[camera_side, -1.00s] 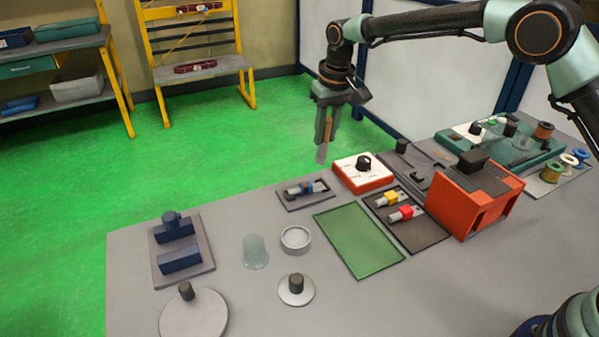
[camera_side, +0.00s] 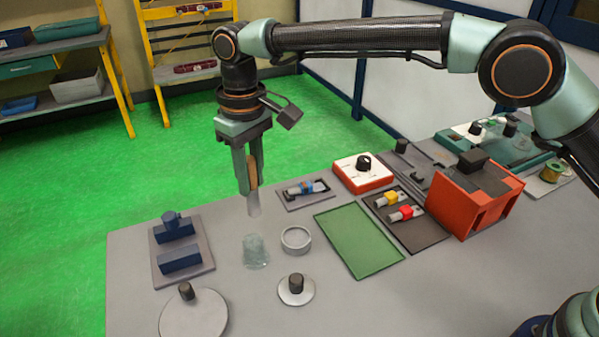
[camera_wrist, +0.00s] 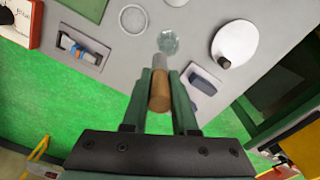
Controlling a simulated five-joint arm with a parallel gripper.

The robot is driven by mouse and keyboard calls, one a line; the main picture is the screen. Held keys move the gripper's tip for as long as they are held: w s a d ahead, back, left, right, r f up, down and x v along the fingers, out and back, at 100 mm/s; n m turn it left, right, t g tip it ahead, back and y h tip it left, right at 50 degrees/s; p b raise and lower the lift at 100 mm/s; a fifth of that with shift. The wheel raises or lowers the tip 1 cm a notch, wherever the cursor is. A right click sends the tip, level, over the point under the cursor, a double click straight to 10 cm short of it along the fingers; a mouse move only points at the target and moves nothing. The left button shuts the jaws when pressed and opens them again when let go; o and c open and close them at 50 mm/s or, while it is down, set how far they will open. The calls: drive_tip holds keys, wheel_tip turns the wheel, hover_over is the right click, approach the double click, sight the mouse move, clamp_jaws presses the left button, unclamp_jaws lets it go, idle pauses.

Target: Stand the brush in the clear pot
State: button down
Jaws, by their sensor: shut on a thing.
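My gripper (camera_side: 248,181) is shut on the brush, which hangs upright between the fingers. The brush's wooden handle (camera_side: 253,170) is at the fingers and its pale grey end (camera_side: 254,206) points down. The clear pot (camera_side: 256,251) stands on the table, below and a little toward the camera from the brush's lower end in the side view. The brush is above the pot and apart from it. In the wrist view the brush handle (camera_wrist: 159,92) lies between the fingers, and the clear pot (camera_wrist: 168,42) shows just past its tip.
A round grey dish (camera_side: 296,239) stands right beside the pot. A round lid with a dark knob (camera_side: 296,287) and a larger disc (camera_side: 194,313) lie in front. A blue block fixture (camera_side: 181,248) is at left. A green mat (camera_side: 358,240) lies at right.

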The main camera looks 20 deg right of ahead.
drive_tip(key=shift+n, duration=0.3)
drive_tip(key=shift+s+a+f, duration=0.2)
drive_tip(key=shift+a+f, duration=0.05)
drive_tip(key=shift+f, duration=0.4)
drive_tip(key=shift+s+a+f, duration=0.2)
drive_tip(key=shift+s+f, duration=0.05)
drive_tip(key=shift+f, duration=0.35)
drive_tip(key=shift+s+a+f, duration=0.2)
drive_tip(key=shift+a+f, duration=0.05)
drive_tip(key=shift+f, duration=0.4)
drive_tip(key=shift+f, duration=2.1)
drive_tip(key=shift+f, duration=0.3)
drive_tip(key=shift+c, duration=1.9)
unclamp_jaws()
